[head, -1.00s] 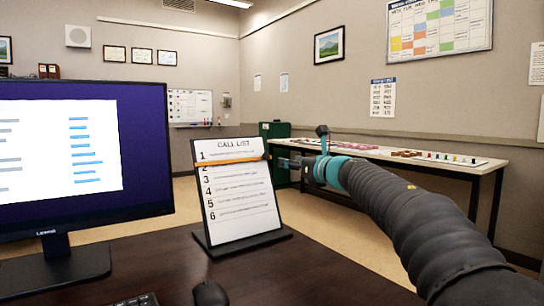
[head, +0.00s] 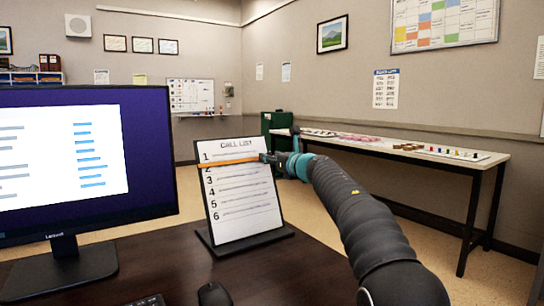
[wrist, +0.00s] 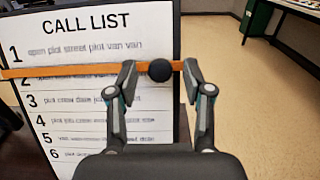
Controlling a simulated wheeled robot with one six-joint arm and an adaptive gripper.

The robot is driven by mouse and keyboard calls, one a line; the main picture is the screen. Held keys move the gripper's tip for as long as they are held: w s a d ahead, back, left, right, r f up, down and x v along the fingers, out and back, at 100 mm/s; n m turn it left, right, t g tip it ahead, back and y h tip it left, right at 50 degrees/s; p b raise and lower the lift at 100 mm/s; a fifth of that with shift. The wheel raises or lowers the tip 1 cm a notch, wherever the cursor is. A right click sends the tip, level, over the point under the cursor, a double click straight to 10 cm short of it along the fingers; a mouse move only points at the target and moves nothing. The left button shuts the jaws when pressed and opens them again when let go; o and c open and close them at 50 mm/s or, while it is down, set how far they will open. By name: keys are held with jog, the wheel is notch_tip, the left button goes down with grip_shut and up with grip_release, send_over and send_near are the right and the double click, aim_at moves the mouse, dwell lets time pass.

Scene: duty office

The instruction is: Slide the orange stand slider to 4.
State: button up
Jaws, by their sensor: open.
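The call list stand (head: 246,207) is upright on the dark desk, with a white sheet numbered 1 to 6. The orange slider (head: 228,162) lies across the sheet between lines 1 and 2. In the wrist view the orange slider (wrist: 100,71) crosses the sheet and carries a round dark knob (wrist: 159,71) near the sheet's right edge. My gripper (head: 266,157) is at the slider's right end. In the wrist view my gripper (wrist: 160,72) is open, with one finger on each side of the knob. I cannot tell whether either finger touches it.
A monitor (head: 80,160) stands left of the stand. A mouse (head: 214,295) lies in front of it on the desk (head: 290,280). A white side table (head: 400,150) with small items runs along the right wall. Space right of the stand is open.

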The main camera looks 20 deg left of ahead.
grip_shut()
jog(key=s+d+f+b, duration=0.1)
jog(key=f+b, duration=0.2)
jog(key=d+f+b, duration=0.1)
jog(key=f+b, duration=0.2)
jog(key=b, duration=0.1)
jog(key=s+d+f+b, duration=0.1)
jog(key=f+b, duration=0.3)
jog(key=shift+s, duration=0.3)
jog(key=shift+r, duration=0.1)
grip_release()
jog(key=v, duration=1.2)
